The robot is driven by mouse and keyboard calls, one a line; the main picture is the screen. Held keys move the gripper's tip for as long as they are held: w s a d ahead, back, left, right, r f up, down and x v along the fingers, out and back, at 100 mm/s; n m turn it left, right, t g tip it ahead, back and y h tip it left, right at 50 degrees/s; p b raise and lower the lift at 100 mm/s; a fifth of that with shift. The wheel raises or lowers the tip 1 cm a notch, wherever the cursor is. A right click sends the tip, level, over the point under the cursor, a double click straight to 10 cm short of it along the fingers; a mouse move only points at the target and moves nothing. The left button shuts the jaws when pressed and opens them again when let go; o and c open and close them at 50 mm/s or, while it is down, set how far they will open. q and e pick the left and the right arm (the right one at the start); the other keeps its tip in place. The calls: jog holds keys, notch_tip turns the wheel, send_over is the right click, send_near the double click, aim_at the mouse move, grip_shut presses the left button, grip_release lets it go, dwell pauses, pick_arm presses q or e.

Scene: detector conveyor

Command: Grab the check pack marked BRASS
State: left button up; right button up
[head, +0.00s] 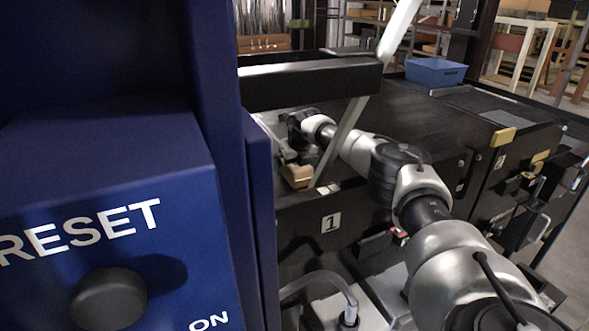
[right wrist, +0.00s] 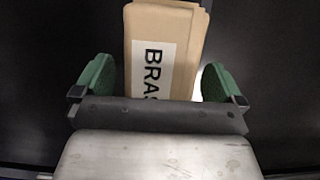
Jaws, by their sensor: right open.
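The check pack marked BRASS (right wrist: 188,30) is a tan pack with a white label. In the right wrist view it stands between the two green fingertips of my right gripper (right wrist: 158,82), with gaps at both sides. Only the letters BRAS can be read; the label's lower end is hidden behind the gripper body. My right gripper is open. In the head view, the right gripper (head: 291,155) reaches in at the belt area, and a tan pack (head: 298,175) shows just below it. My left gripper is not in view.
A blue panel (head: 105,210) with RESET lettering and a dark knob (head: 108,298) fills the left of the head view. A black beam (head: 310,84) and a slanted pale bar (head: 345,130) stand close to my right arm. A blue bin (head: 435,72) sits at the back right.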

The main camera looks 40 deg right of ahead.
jog(key=c, duration=1.2)
jog(key=shift+r, duration=0.1)
jog(key=shift+c, duration=0.8)
jog(key=shift+r, duration=0.1)
